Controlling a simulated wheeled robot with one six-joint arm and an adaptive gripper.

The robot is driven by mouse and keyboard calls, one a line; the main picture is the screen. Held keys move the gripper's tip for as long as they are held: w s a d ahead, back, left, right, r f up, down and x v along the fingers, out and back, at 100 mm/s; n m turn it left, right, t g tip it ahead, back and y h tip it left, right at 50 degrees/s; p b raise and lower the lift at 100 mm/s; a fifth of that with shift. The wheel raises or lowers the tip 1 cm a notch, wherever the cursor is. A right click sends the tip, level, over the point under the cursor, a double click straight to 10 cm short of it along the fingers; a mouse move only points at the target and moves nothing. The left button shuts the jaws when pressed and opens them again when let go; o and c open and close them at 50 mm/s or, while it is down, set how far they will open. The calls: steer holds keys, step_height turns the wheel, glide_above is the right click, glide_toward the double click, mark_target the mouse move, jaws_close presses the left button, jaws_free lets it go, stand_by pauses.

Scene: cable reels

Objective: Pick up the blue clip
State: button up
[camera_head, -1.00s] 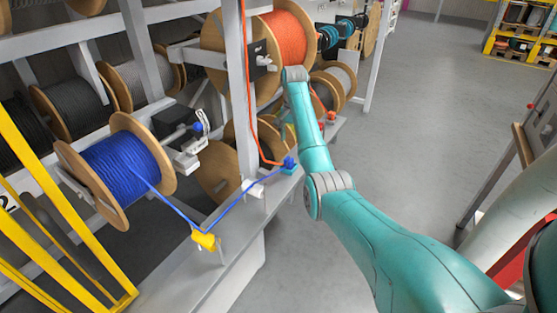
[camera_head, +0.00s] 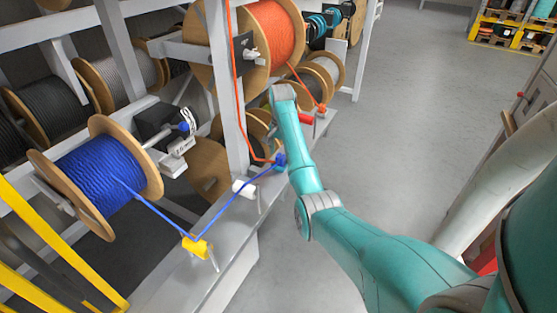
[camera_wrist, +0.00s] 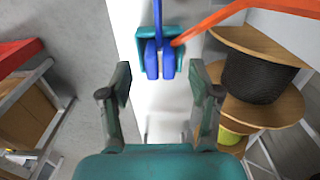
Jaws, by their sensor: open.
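The blue clip (camera_wrist: 152,60) sits in a teal holder (camera_wrist: 141,35) on a pale ledge, ahead of my gripper in the wrist view. It shows as two blue upright pieces with a blue cable (camera_wrist: 157,16) rising from it. In the head view the blue clip (camera_head: 279,161) is small, at the ledge beside my arm. My gripper (camera_wrist: 160,82) is open and empty, its two fingers spread to either side and short of the clip. In the head view my arm hides my gripper.
The blue cable runs from a blue reel (camera_head: 98,176) past a yellow guide (camera_head: 196,247). An orange cable (camera_wrist: 215,22) reaches close to the clip from the right. A white post (camera_head: 244,189) stands on the ledge. Stacked reels (camera_wrist: 265,75) stand right. Open floor (camera_head: 420,110) lies right of the rack.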

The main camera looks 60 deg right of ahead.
step_height(320, 180, down, 2)
steer(key=shift+f, duration=0.25)
jaws_close()
